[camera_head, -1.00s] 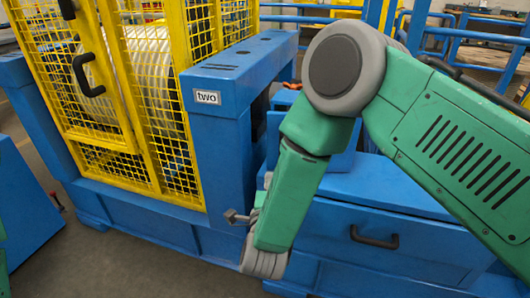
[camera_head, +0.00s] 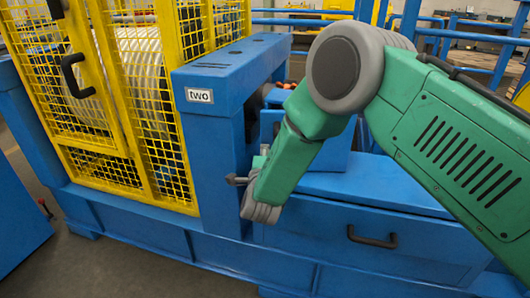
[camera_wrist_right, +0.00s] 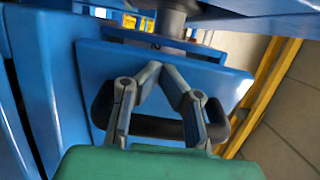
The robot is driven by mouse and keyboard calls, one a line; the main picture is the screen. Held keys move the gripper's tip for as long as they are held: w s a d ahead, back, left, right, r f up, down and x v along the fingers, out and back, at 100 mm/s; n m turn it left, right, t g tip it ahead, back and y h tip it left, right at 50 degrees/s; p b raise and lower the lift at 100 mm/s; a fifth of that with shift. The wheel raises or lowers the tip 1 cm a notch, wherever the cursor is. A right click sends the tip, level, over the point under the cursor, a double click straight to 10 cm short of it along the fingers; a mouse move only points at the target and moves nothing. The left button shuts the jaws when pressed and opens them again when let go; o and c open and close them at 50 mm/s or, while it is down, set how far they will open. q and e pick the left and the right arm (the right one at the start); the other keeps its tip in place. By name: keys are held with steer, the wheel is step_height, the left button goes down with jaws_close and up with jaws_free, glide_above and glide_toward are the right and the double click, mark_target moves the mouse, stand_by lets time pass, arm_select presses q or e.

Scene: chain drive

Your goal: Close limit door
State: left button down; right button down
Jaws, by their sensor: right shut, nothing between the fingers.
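A blue panel (camera_wrist_right: 90,85) with a black bar handle (camera_wrist_right: 160,127) fills the middle of the right wrist view. I cannot tell for certain that it is the limit door. My right gripper (camera_wrist_right: 163,72) is shut and empty, its fingers in front of the panel and across the handle; contact cannot be told. In the head view, a small part of my right gripper (camera_head: 236,180) shows beside the blue post labelled "two" (camera_head: 199,96). My forearm hides the area behind it. My left gripper is out of view.
A yellow mesh cage (camera_head: 115,165) with black handles (camera_head: 75,76) stands on the left. A blue cabinet front (camera_head: 335,238) with a black handle (camera_head: 371,240) lies below my right arm. Bare floor (camera_head: 110,270) shows at lower left.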

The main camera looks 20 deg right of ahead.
steer(key=shift+a, duration=0.1)
steer(key=shift+w, duration=0.2)
steer(key=b+x, duration=0.2)
steer(key=x, duration=0.4)
steer(key=shift+f+b, duration=0.15)
steer(key=shift+b, duration=0.15)
steer(key=shift+w+r, duration=0.1)
steer(key=shift+r, duration=0.25)
steer(key=shift+w, duration=0.15)
